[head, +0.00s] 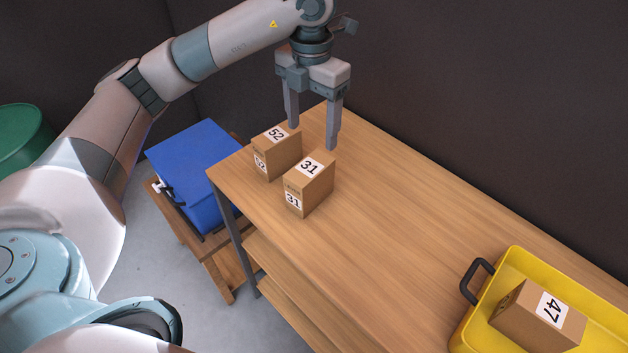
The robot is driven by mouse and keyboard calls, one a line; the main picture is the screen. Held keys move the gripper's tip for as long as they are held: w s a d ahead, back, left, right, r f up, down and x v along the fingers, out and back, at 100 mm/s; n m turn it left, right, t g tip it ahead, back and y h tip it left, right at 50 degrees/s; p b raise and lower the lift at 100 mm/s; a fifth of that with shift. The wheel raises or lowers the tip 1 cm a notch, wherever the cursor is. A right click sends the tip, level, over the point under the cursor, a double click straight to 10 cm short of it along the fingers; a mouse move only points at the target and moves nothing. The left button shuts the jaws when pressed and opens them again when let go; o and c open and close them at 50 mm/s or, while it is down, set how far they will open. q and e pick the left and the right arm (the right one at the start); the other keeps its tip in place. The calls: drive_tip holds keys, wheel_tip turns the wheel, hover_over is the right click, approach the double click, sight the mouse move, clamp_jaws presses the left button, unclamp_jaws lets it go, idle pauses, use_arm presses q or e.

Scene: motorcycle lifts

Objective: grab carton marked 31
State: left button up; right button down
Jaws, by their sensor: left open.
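The carton marked 31 (311,188) is a small brown box standing upright on the wooden bench, with white number labels on its top and one side. My left gripper (313,137) is open and empty, fingers pointing down. In the head view its fingertips appear just above and behind the cartons; the exact height over the bench is hard to tell. The carton marked 52 (278,154) stands close beside carton 31, to its left and slightly farther back. My right gripper is not in view.
The wooden bench (400,230) is clear between the cartons and a yellow tray (459,335) with a dark handle. A carton marked 47 (539,316) lies in the tray. A blue box (195,165) sits on a low wooden stand at left. A dark wall runs behind the bench.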

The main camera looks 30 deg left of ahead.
sight(312, 168)
use_arm(q)
drive_tip(key=shift+f, duration=0.1)
wheel_tip(312, 168, down, 11)
drive_tip(key=p, duration=0.3)
drive_tip(key=shift+p, duration=0.4)
drive_tip(key=shift+f, duration=0.55)
drive_tip(key=shift+a+f+p, duration=0.25)
drive_tip(key=shift+f+p, duration=0.75)
drive_tip(key=shift+p, duration=0.25)
wheel_tip(312, 168, down, 2)
drive_tip(key=shift+f+p, duration=0.1)
drive_tip(key=shift+p, duration=0.45)
drive_tip(key=shift+f, duration=0.5)
